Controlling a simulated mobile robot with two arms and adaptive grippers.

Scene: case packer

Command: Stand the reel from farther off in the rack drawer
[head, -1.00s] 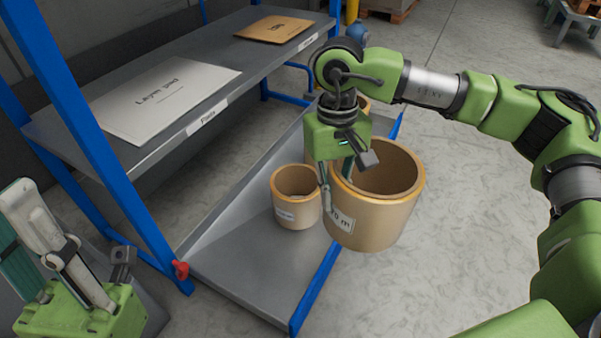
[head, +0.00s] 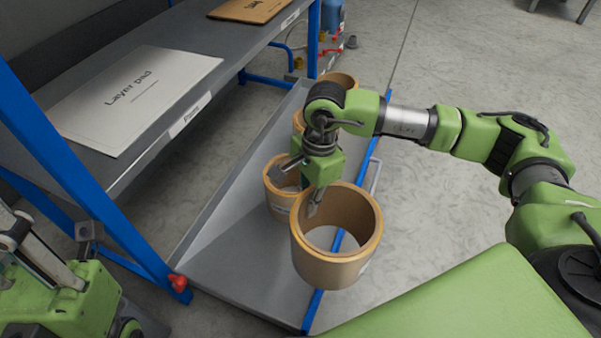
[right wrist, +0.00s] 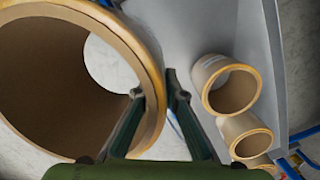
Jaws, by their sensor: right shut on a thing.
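A large tan cardboard reel (head: 336,262) with an open centre hangs from my right gripper (head: 314,203), which is shut on its wall. In the right wrist view the reel (right wrist: 35,75) fills the left side, with my right gripper's fingers (right wrist: 155,88) either side of its rim. The reel is over the drawer's blue right edge, with floor visible through its hole. The grey rack drawer (head: 235,265) is pulled out below the shelf. My left gripper (head: 62,250) is at the lower left, away from the reels; its jaw opening is unclear.
A smaller reel (head: 280,203) stands in the drawer, left of the held one. More reels (head: 342,80) stand farther back, partly hidden by my right arm. The shelf above holds a layer pad (head: 130,95). The drawer's front is clear. A blue post (head: 90,190) stands at left.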

